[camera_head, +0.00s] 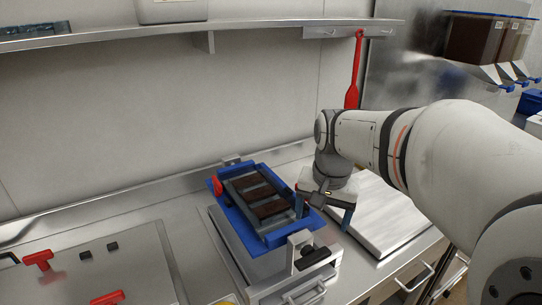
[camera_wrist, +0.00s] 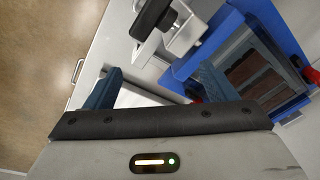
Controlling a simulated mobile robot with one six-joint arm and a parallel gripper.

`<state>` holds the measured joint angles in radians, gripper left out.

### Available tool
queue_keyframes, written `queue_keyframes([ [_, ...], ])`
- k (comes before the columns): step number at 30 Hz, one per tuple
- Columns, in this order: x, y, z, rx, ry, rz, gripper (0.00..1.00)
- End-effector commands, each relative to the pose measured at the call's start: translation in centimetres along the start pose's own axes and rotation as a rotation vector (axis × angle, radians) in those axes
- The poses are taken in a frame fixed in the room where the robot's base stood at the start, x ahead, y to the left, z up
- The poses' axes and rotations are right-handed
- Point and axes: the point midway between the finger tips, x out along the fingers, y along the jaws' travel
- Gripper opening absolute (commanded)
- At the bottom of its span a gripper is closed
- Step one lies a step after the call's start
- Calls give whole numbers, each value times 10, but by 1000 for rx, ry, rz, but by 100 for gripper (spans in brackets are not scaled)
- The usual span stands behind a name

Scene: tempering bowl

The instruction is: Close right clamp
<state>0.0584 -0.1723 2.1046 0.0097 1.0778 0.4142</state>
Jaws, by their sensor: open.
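In the wrist view, a red piece (camera_wrist: 312,75) shows at the right edge of the picture. My gripper (camera_head: 323,207) is open at the frame's right side, one finger close to the frame. The wrist view shows both fingers apart (camera_wrist: 160,86). Whether the right clamp is open cannot be told.
A metal bracket with a black knob (camera_head: 312,258) stands at the front of the frame; it also shows in the wrist view (camera_wrist: 154,16). A pale flat slab (camera_head: 385,222) lies right of my gripper. Red-handled items (camera_head: 38,259) are at left. A shelf (camera_head: 120,38) runs above.

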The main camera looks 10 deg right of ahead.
Motion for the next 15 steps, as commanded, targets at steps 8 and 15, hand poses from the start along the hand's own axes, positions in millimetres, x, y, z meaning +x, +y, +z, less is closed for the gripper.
queue_keyframes([
  [8, -21, -55, -102, 473, -71, 63, 78],
  [15, -19, -73, -138, 674, -91, 98, 78],
])
